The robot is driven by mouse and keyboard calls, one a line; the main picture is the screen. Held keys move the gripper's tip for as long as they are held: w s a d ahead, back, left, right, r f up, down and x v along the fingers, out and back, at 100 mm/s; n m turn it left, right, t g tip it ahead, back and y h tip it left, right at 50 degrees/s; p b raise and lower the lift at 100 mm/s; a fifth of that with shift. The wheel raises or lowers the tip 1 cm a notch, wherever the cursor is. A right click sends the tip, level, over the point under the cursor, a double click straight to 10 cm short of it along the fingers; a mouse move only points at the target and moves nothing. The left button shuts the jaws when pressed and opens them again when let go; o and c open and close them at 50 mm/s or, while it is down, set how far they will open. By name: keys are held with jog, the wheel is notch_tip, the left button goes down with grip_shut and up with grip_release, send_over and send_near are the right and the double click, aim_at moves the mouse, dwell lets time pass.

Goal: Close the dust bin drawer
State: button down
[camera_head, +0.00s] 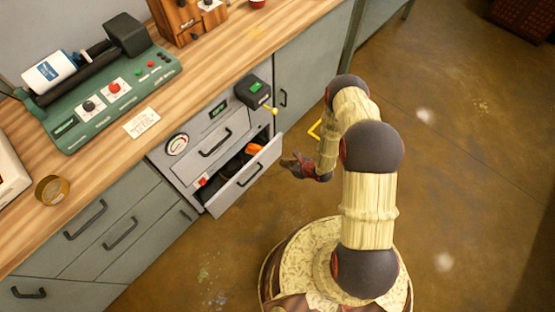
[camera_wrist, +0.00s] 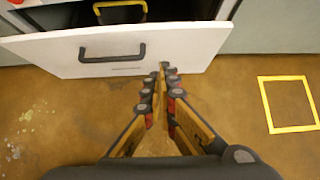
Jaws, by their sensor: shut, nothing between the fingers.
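The dust bin drawer (camera_head: 246,184) is the lower grey drawer of the cabinet unit under the wooden counter. It stands pulled out, with dark contents and an orange item inside. In the wrist view its pale front (camera_wrist: 185,48) with a dark bar handle (camera_wrist: 112,50) spans the top. My gripper (camera_head: 288,162) is just off the right part of the drawer front in the head view. In the wrist view my gripper (camera_wrist: 168,68) is shut and empty, its tips at the lower edge of the front, right of the handle. I cannot tell whether they touch it.
A closed drawer with a handle (camera_head: 214,142) is above the open one. A black box with a green button and a yellow-knobbed lever (camera_head: 254,91) sits beside it. A yellow square outline (camera_wrist: 290,103) marks the floor. The brown floor around is clear.

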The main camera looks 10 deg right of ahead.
jog(key=b, duration=0.4)
send_near(263, 156)
notch_tip(263, 156, down, 3)
jog(key=shift+w+a+b, duration=0.65)
jog(key=shift+w+a, duration=0.3)
jog(key=shift+w, duration=0.25)
